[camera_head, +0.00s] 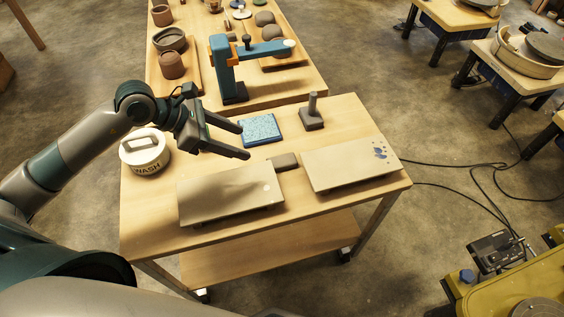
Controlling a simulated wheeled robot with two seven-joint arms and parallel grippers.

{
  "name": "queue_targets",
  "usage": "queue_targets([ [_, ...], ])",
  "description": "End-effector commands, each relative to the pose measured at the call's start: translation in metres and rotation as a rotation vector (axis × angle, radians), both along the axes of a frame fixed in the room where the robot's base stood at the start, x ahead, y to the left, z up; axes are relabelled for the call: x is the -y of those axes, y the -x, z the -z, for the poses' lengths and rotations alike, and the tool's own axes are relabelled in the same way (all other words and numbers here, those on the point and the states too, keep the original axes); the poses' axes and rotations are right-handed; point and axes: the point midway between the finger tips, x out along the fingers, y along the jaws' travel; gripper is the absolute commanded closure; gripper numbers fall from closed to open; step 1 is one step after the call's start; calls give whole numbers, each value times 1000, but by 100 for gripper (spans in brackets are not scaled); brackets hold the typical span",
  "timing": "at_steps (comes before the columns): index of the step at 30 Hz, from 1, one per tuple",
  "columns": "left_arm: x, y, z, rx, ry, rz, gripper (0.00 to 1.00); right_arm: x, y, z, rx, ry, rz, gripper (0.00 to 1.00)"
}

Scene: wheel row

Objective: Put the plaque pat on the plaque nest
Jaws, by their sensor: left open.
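A small flat grey-brown clay-like block (284,161) lies on the table at the back, between two pale boards; it may be the plaque pat. The left pale board (215,200) has a small light spot near its right end. The right pale board (340,170) has blue marks at its far right corner. I cannot tell which of these is the plaque nest. My left gripper (243,143) is open and empty, in front of the blue speckled pad and left of the block, apparently above the table. My right gripper is not in view.
A blue speckled pad (260,130) and a stamp-like tool with an upright handle (312,112) stand at the back. A round tub marked WASH (145,152) is at the left. A teal stand with an arm (232,75) is on the table behind (290,95).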

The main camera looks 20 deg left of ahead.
Motion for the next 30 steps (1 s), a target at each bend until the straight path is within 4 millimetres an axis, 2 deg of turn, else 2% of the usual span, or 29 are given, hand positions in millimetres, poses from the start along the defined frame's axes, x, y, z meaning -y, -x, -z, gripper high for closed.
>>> queue_targets([
  [5,3,-2,2,-1,3,-1,44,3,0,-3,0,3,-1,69],
  [10,14,-9,13,-1,6,1,44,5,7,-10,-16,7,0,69],
  [15,31,-20,31,-2,6,1,44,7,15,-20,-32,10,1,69],
  [24,61,-39,68,-4,5,0,44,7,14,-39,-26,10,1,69],
  [30,71,-48,83,-1,3,0,44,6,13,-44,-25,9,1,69],
])
